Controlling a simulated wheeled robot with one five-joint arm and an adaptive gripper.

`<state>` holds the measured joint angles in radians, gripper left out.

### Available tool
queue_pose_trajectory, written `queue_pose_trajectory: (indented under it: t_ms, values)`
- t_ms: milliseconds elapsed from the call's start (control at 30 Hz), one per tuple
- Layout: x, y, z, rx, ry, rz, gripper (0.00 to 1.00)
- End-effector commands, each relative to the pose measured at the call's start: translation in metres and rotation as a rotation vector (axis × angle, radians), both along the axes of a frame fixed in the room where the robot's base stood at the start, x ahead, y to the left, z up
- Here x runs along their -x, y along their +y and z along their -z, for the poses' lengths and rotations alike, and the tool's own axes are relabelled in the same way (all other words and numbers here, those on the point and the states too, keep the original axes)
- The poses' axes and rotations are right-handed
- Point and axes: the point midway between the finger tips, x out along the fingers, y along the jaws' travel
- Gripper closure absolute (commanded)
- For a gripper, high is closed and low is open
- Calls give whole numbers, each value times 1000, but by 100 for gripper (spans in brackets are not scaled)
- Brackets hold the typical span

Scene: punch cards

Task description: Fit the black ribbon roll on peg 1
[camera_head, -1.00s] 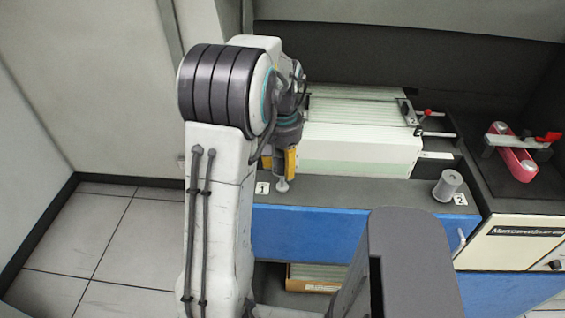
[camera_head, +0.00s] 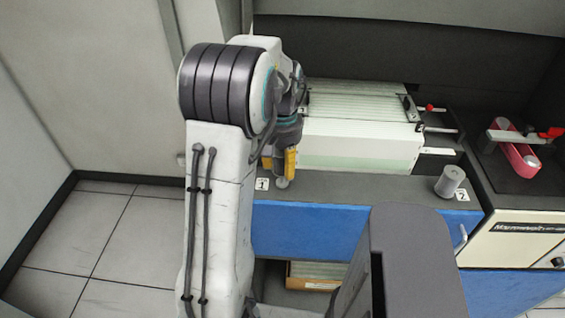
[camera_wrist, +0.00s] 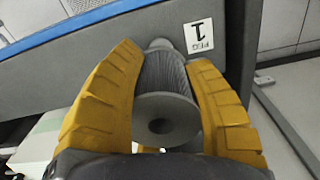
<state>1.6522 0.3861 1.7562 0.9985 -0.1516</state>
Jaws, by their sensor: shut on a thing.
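My gripper (camera_head: 279,170) is over the left part of the counter, by the label 1; its yellow fingers also show in the wrist view (camera_wrist: 163,62). It is shut on a dark grey, ribbed roll, the ribbon roll (camera_wrist: 165,105), whose round end with a centre hole faces the wrist camera. In the head view my arm and fingers hide the roll. Peg 1 (camera_head: 282,183) is a pale post with a rounded foot just under the fingers. In the wrist view a pale rounded part of peg 1 (camera_wrist: 159,44) shows past the roll's far end. I cannot tell whether they touch.
A grey roll (camera_head: 450,180) stands at the label 2 on the right of the counter (camera_head: 370,190). Behind is a pale card machine (camera_head: 360,145). A red-and-white device (camera_head: 518,150) lies at the far right. The counter between the pegs is clear.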

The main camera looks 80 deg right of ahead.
Motion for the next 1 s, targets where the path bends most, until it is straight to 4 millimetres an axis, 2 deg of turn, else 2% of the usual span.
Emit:
queue_pose_trajectory:
  t_ms: [433,1000]
  values:
    - [0,0,8,0,0,0,89]
    - [0,0,10,0,0,0,89]
